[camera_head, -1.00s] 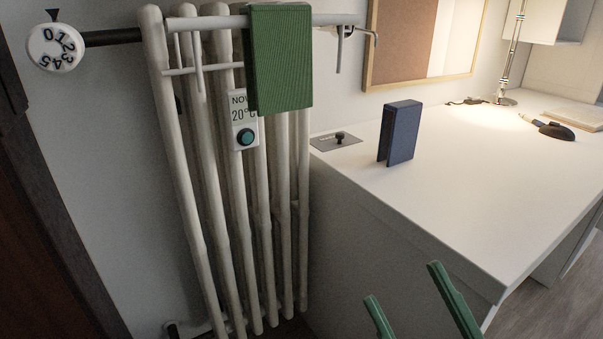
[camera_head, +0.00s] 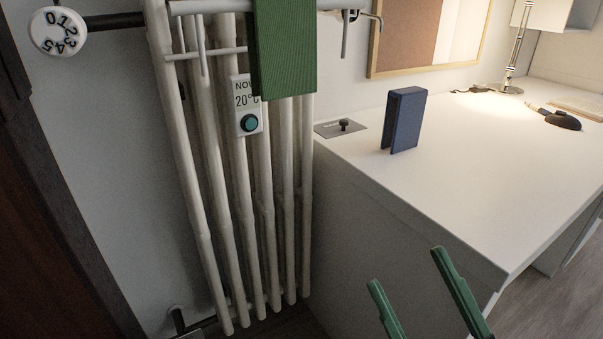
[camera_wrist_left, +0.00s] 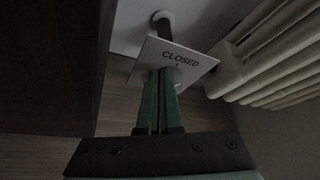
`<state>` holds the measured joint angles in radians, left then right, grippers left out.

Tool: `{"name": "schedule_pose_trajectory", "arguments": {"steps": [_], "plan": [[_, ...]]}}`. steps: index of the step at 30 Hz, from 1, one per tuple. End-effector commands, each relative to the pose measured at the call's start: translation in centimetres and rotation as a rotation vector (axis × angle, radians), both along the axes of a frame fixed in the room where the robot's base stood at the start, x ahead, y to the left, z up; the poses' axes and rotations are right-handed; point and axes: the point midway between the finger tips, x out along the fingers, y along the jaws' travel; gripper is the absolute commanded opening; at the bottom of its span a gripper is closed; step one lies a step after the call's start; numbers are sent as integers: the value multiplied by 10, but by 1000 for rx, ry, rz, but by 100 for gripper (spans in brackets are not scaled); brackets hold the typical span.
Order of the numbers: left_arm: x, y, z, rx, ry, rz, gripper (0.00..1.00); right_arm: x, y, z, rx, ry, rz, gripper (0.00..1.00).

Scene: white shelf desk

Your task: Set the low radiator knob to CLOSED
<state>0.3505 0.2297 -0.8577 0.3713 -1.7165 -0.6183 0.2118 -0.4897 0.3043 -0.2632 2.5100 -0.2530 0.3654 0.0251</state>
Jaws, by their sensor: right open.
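A small pale plate marked CLOSED (camera_wrist_left: 183,60) shows in the left wrist view, at the end of a dark pipe (camera_wrist_left: 157,33) by the wall. The low knob itself is not clearly visible; the fingers cover the plate's lower part. My left gripper (camera_wrist_left: 162,72) has its green fingers close together at this plate. Whether something thin is between them is hidden. In the head view, the low pipe (camera_head: 178,320) is cut off at the bottom edge by the radiator (camera_head: 268,230). My right gripper (camera_head: 405,266) is open and empty in front of the desk.
A numbered white dial (camera_head: 58,32) sits at upper left. A green towel (camera_head: 286,50) and a thermostat tag (camera_head: 246,98) hang on the radiator. The white desk (camera_head: 470,175) at right holds a blue upright object (camera_head: 404,120) and a small plate with a black knob (camera_head: 344,126).

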Motion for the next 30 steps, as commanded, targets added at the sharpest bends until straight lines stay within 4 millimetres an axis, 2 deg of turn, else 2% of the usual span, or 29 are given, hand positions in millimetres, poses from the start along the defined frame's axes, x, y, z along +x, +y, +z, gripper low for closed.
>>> {"name": "schedule_pose_trajectory", "arguments": {"steps": [17,30], "plan": [[-5,3,5,-2,5,-3,0,0,0,6,0,0,0,78],[-46,-23,6,-3,3,-3,0,0,0,24,1,0,1,78]]}}
